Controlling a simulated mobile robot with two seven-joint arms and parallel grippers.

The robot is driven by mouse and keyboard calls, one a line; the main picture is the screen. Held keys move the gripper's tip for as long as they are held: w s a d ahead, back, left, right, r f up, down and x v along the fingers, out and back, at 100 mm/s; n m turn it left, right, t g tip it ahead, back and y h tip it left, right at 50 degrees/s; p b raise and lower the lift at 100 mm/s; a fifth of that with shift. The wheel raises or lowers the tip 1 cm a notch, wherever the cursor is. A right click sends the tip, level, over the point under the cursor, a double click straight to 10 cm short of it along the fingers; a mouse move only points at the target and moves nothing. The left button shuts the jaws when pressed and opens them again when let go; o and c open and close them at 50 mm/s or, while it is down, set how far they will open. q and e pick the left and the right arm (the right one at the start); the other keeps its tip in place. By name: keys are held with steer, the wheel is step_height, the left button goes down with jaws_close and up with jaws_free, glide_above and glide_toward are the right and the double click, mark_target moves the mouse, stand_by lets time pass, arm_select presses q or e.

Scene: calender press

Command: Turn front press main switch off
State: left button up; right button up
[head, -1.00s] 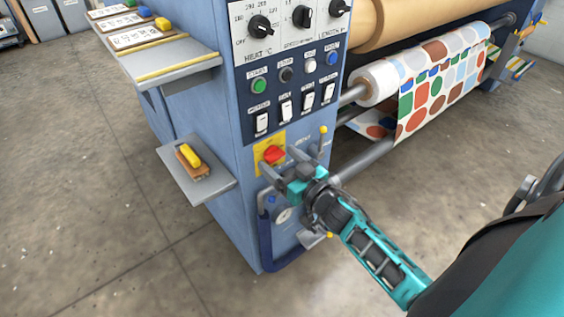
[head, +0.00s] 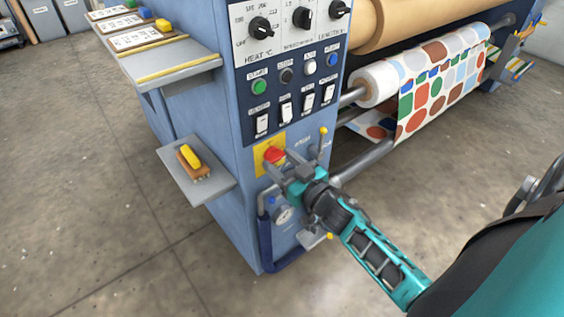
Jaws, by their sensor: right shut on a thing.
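The main switch is a red rotary knob (head: 274,155) on a yellow plate (head: 260,165), low on the front panel of the blue press (head: 200,120). My right gripper (head: 279,165) is at the knob and shut on it, with its fingers partly covering the knob's lower right side. The knob's exact angle is hard to tell behind the fingers. My left gripper is not in view.
Above the knob are rocker switches (head: 286,109), a green button (head: 260,87) and dials (head: 262,27). A gauge (head: 284,214) and a dark blue hose (head: 266,245) lie below. A small shelf (head: 218,184) holding a yellow-handled brush (head: 191,158) juts out left. A patterned roll (head: 440,85) is at right.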

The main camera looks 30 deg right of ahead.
steer(key=n, duration=0.3)
steer(key=shift+p, duration=0.35)
steer(key=n, duration=1.1)
steer(key=shift+n+b, duration=0.3)
steer(key=shift+n, duration=1.3)
steer(key=o, duration=1)
steer(key=shift+o, duration=0.2)
steer(key=shift+s, duration=0.1)
steer(key=s+d+p, duration=0.1)
steer(key=s, duration=1.1)
steer(key=shift+s, duration=0.35)
